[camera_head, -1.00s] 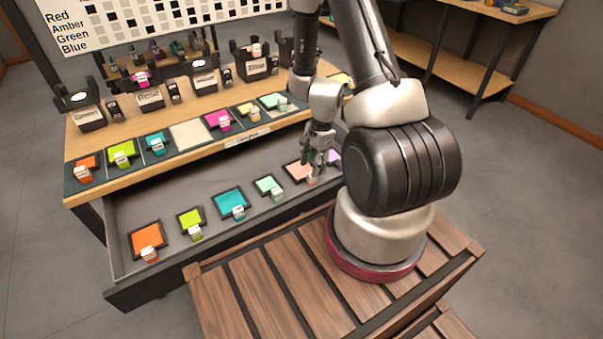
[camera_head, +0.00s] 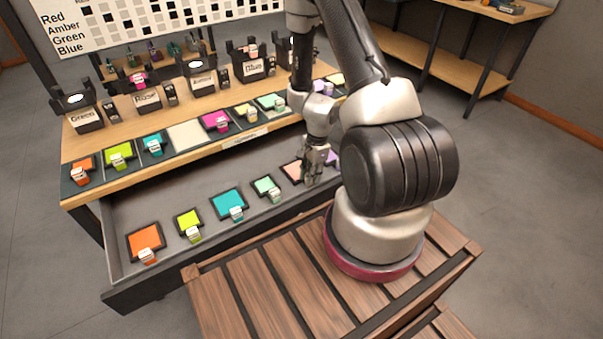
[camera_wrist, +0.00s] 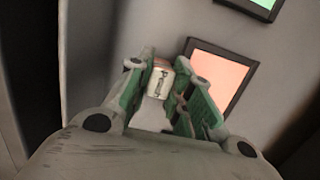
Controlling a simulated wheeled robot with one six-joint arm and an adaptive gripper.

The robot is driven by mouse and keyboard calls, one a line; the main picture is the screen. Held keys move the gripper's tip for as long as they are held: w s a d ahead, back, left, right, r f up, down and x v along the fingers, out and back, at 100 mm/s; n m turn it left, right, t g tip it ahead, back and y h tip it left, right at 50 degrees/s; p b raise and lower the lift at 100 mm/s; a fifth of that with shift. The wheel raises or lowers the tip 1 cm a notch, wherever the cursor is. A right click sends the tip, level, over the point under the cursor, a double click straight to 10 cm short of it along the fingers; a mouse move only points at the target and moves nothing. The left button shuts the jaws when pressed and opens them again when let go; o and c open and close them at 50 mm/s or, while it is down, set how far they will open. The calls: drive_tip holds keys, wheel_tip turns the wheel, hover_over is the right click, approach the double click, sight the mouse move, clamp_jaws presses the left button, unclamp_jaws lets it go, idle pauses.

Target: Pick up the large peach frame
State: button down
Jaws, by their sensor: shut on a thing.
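The large peach frame (camera_head: 293,172) has a dark border and a peach panel and lies in the open drawer, toward its right end. My gripper (camera_head: 311,177) is down over the right side of this frame and hides part of it in the head view. In the wrist view the peach panel (camera_wrist: 222,75) lies just beyond my fingers. My gripper (camera_wrist: 160,85) is shut on the frame's small white labelled tab (camera_wrist: 158,82), between its two green-padded fingers. I cannot tell whether the frame is lifted off the drawer floor.
In the drawer (camera_head: 165,198), a mint frame (camera_head: 264,185) lies left of the peach one and a purple frame (camera_head: 332,158) lies right of it. Teal, lime and orange frames lie farther left. The worktop (camera_head: 85,197) above holds more colour frames and labelled lamp units.

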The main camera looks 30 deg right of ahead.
wheel_tip(320, 180, up, 36)
idle(1.8)
drive_tip(key=shift+f, duration=0.1)
